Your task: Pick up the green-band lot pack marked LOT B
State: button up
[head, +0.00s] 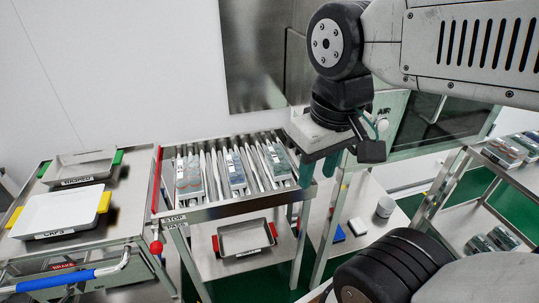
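Three clear lot packs lie on a roller rack (213,212): a left pack (190,178), a middle pack (236,172) and a right pack (277,161). The right pack looks greenish and the middle one bluish, but the bands and lot marks are too small to read, so I cannot tell which is LOT B. My gripper (320,168) points down at the right end of the rack, to the right of the right pack. Its two teal fingers are apart with nothing seen between them.
A cart (127,205) at left holds a white CAPS tray (61,212) and a metal tray (83,166). A red bar and STOP knob (156,247) edge the rack. Below is a red-marked tray (245,238). More packs (503,152) stand on right shelves.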

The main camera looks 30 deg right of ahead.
aim_at(277, 161)
jog(key=z, duration=3)
jog(key=k, duration=1.35)
jog(key=u, duration=0.85)
jog(key=i, duration=0.5)
